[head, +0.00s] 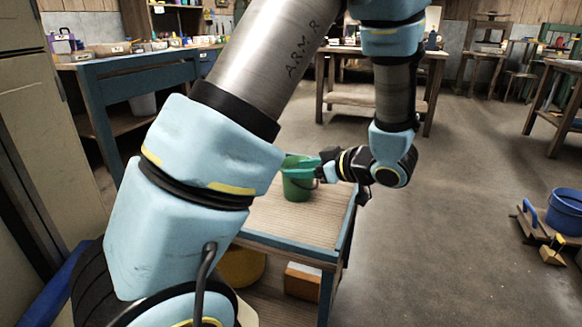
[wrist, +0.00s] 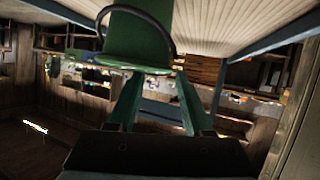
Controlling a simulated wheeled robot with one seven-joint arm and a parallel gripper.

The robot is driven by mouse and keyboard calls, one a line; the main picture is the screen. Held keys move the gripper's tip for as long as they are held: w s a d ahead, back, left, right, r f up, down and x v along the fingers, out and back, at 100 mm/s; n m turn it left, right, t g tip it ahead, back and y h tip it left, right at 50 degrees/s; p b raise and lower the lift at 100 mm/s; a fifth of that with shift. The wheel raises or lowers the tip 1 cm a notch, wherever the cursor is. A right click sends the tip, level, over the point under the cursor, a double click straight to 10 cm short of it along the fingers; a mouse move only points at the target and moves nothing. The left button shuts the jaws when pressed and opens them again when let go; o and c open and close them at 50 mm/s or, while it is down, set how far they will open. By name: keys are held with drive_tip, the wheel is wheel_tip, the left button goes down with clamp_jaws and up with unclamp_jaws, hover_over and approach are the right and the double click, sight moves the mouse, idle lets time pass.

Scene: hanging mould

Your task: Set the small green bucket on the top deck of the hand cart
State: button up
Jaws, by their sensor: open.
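The small green bucket (head: 298,190) stands upright on the wooden top deck (head: 290,222) of the blue-framed hand cart. The wrist view is turned over, so the bucket (wrist: 140,42) with its dark handle shows at the top, against the pale deck (wrist: 220,22). My gripper (wrist: 157,78) is open, its two green fingers apart and pointing at the bucket's rim. In the head view my gripper comes from the right at rim height. I cannot tell whether the fingers touch the bucket. Part of the cart is hidden behind my arm.
A yellow container (head: 240,267) and a brown box (head: 302,282) sit on the cart's lower shelf. A blue workbench (head: 140,80) stands behind at left. A blue bucket (head: 565,210) sits on a low wooden platform at right. The floor between is clear.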

drive_tip(key=p+v, duration=0.1)
drive_tip(key=v, duration=0.7)
